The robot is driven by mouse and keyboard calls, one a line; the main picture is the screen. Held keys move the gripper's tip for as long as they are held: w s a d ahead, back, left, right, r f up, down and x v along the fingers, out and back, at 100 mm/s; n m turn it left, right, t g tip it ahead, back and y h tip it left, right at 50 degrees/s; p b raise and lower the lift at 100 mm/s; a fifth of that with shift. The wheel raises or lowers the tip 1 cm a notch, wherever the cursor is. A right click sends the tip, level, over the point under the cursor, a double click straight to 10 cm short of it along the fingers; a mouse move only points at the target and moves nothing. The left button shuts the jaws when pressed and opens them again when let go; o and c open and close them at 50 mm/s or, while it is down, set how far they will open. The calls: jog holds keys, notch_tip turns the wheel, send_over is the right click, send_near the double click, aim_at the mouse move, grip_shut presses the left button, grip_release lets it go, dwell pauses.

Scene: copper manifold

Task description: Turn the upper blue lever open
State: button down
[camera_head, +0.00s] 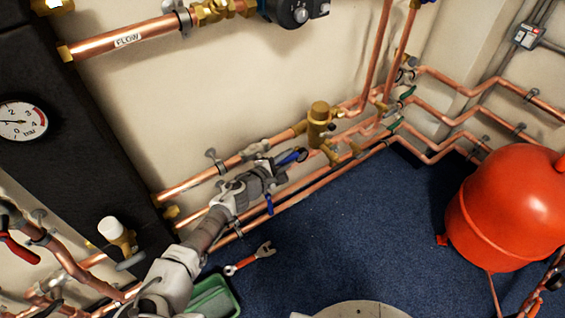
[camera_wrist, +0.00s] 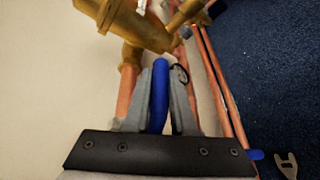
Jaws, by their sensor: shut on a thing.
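The upper blue lever (camera_head: 287,159) is on the upper of the copper pipes low on the wall, left of a brass fitting (camera_head: 319,122). In the wrist view the blue lever (camera_wrist: 159,98) stands between the two grey fingers of my gripper (camera_wrist: 162,78). My gripper (camera_head: 290,157) is shut on it, with the fingers along both its sides. The valve body under the lever is largely hidden. A second, lower blue lever (camera_head: 269,204) hangs below my gripper, apart from it; its end shows at the lower right in the wrist view (camera_wrist: 255,154).
A red-handled wrench (camera_head: 250,259) and a green tray (camera_head: 214,297) lie on the blue carpet (camera_head: 340,235). A red tank (camera_head: 512,208) stands at the right. Copper pipes run close along the wall. A black panel with a gauge (camera_head: 22,121) is at the left.

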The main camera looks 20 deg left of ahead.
jog(key=shift+r+t, duration=0.3)
jog(key=shift+w+r, duration=0.1)
jog(key=shift+r, duration=0.05)
jog(key=c, duration=0.8)
grip_release()
jog(key=shift+d, duration=0.1)
jog(key=shift+o, duration=0.2)
